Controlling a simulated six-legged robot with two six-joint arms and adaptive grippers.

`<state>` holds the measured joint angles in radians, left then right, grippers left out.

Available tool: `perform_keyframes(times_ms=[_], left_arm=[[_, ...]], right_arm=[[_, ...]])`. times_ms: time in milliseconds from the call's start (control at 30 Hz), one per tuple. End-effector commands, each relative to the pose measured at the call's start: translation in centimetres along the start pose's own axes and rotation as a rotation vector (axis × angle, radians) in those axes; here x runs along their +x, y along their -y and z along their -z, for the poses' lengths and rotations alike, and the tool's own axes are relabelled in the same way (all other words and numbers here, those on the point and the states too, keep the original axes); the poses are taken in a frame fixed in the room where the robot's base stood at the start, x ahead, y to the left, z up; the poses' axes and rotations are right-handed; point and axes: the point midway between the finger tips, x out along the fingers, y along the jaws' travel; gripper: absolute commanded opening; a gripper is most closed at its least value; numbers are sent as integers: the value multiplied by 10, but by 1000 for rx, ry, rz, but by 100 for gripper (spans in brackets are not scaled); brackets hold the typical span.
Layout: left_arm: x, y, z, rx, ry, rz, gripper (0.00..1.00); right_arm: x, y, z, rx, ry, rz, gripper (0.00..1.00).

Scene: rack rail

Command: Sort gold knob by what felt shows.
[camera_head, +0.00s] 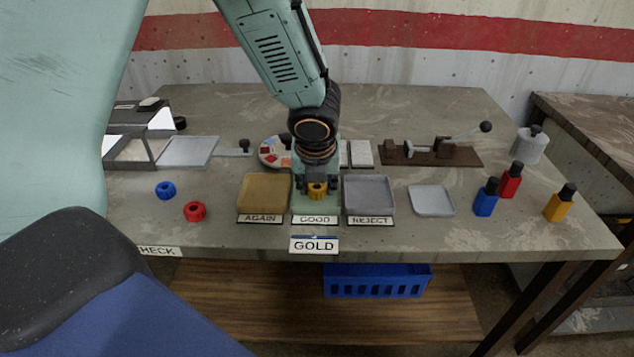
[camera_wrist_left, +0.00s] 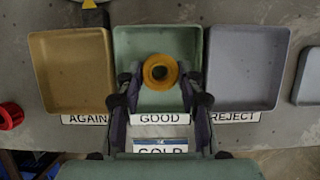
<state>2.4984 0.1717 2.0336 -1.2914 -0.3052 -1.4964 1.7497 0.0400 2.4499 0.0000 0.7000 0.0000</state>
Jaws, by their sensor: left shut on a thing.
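The gold knob (camera_head: 317,191) is a small yellow ring-shaped piece. My left gripper (camera_head: 318,187) is shut on it, over the green GOOD tray (camera_head: 315,209). In the left wrist view the gold knob (camera_wrist_left: 160,71) shows between the fingertips (camera_wrist_left: 160,92), in front of the green tray (camera_wrist_left: 127,45); I cannot tell whether it touches the tray floor. The tan AGAIN tray (camera_head: 264,192) is to the left and the grey REJECT tray (camera_head: 369,194) to the right; both look empty. A sign (camera_head: 314,245) reads GOLD. No felt can be made out. My right gripper is not in view.
A blue knob (camera_head: 165,190) and a red knob (camera_head: 195,211) lie to the left. Blue (camera_head: 486,197), red (camera_head: 510,180) and yellow (camera_head: 560,203) bottles stand at the right. A lever fixture (camera_head: 436,151) is behind. An empty pale tray (camera_head: 431,201) sits right of REJECT.

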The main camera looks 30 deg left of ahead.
Motion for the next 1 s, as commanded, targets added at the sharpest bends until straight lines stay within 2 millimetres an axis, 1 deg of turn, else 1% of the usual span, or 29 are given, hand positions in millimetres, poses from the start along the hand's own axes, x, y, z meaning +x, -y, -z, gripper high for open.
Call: perform_keyframes(times_ms=[700,733,1000], left_arm=[[4,0,2,0,0,0,0],[4,0,2,0,0,0,40],[4,0,2,0,0,0,63]], right_arm=[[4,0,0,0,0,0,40],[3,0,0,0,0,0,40],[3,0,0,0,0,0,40]])
